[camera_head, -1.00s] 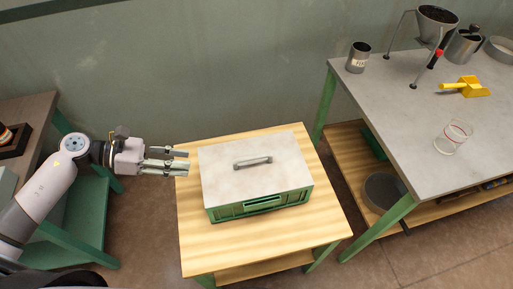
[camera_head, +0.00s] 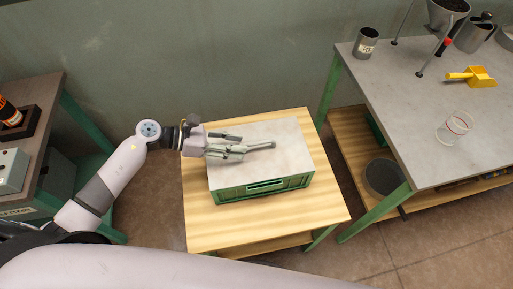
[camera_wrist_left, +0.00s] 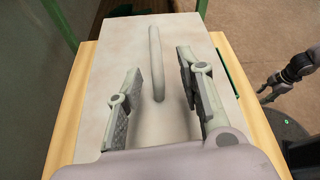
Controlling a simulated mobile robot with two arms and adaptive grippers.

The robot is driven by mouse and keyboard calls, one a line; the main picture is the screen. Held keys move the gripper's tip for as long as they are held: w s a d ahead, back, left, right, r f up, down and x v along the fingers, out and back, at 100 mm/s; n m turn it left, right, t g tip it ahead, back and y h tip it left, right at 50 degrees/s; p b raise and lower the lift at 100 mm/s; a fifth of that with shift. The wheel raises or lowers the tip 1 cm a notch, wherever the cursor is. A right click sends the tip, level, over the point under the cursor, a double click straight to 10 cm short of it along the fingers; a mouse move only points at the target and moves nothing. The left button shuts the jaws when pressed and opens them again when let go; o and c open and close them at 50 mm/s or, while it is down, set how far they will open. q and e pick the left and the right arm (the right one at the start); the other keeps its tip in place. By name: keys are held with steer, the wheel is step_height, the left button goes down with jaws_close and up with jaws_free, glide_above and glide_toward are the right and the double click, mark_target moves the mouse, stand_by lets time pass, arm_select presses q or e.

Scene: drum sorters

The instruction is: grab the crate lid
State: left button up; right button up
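The crate lid (camera_head: 285,134) is a pale, flat slab lying on the green crate (camera_head: 230,193). Its grey bar handle (camera_head: 262,146) stands in the middle of the lid. My left gripper (camera_head: 243,144) is low over the lid, reaching in from the left, and partly covers the handle. In the left wrist view the lid (camera_wrist_left: 112,62) fills the middle. The fingers are apart, with the near end of the handle (camera_wrist_left: 155,60) between their tips and the rest beyond. No finger visibly touches it. A dark jointed part, seemingly my right gripper (camera_wrist_left: 285,82), shows at the right edge; its fingers are unclear.
The crate stands on a light wooden table (camera_head: 325,205) with bare wood in front. A grey workbench (camera_head: 405,120) at the right holds a tin, a funnel stand, a yellow scoop (camera_head: 478,76) and a clear beaker (camera_head: 453,128). A dark wooden bench (camera_head: 42,95) is at the left.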

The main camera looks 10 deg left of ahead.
mark_target(249, 143)
arm_select(q)
steer(key=p+x, duration=0.1)
steer(key=x, duration=0.3)
steer(key=shift+w+d, duration=0.25)
steer(key=shift+w, duration=0.05)
jaws_close()
stand_by(0.3)
